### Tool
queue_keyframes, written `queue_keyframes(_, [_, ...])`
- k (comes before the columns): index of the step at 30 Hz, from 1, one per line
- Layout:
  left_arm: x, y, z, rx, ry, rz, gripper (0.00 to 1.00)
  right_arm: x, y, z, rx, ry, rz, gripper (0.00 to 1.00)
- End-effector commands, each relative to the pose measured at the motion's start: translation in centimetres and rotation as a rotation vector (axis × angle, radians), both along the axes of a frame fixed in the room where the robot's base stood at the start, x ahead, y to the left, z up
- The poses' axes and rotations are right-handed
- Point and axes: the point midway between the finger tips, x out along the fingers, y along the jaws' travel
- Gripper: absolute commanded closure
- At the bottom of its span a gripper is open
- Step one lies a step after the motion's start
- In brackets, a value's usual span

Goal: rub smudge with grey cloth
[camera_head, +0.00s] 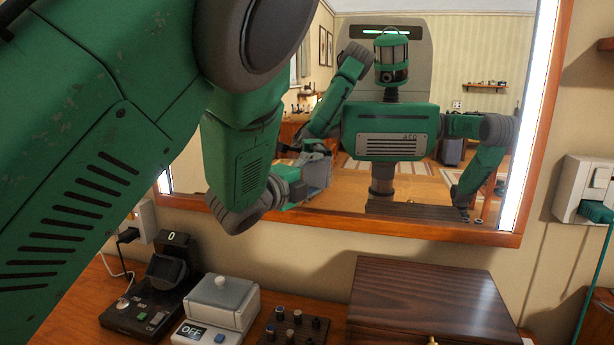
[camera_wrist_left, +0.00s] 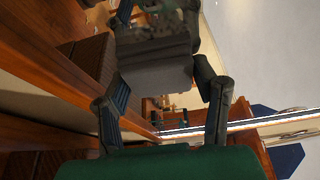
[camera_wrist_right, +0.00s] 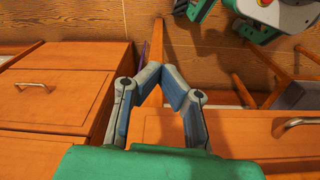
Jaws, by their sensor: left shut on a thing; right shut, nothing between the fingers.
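The grey cloth (camera_wrist_left: 155,72) is a dark grey piece held between the fingers of my left gripper (camera_wrist_left: 163,88) in the left wrist view. In the head view my left gripper (camera_head: 292,187) is partly hidden behind my own arm, close to the lower left of the mirror (camera_head: 400,205). I cannot tell whether the cloth touches the glass. I cannot make out the smudge; my arm covers the mirror's left part. My right gripper (camera_wrist_right: 162,80) is shut and empty in the right wrist view, above wooden drawers; it is out of the head view.
Below the mirror, a black device (camera_head: 150,300), a scale-like box reading OFF (camera_head: 222,305), a knob panel (camera_head: 292,328) and a dark wooden box (camera_head: 430,295) stand on the wooden top. A white wall socket (camera_head: 590,190) is at right. The mirror reflects my body and room.

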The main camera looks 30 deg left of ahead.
Motion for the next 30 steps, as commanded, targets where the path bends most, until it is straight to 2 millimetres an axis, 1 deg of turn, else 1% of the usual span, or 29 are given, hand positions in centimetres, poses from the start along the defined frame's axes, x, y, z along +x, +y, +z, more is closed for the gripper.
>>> queue_keyframes(11, [0.9,-3.2,0.2,0.005,-0.004,-0.011,0.69,0.0,0.0,-0.2,0.000,0.000,0.000,1.00])
queue_keyframes(12, [1.0,-3.6,0.2,0.004,-0.004,-0.012,0.73,0.0,0.0,-0.2,0.000,0.000,0.000,1.00])
queue_keyframes(13, [1.1,-3.8,0.2,0.005,-0.004,-0.012,0.73,0.0,0.0,-0.2,0.000,0.000,0.000,1.00])
queue_keyframes(14, [1.2,-4.0,0.2,0.005,-0.003,-0.012,0.77,0.0,0.0,-0.3,0.000,0.000,0.000,1.00])
queue_keyframes(16, [1.3,-4.3,0.2,0.005,-0.004,-0.012,0.78,0.0,0.0,-0.3,0.000,0.000,0.000,1.00])
queue_keyframes(23, [1.1,-4.0,0.2,0.004,-0.002,-0.011,0.78,0.0,0.0,-0.5,0.000,0.000,0.000,1.00])
queue_keyframes(30, [0.5,-2.2,0.2,0.004,-0.004,-0.011,0.78,0.0,0.0,-0.7,0.000,0.000,0.000,1.00])
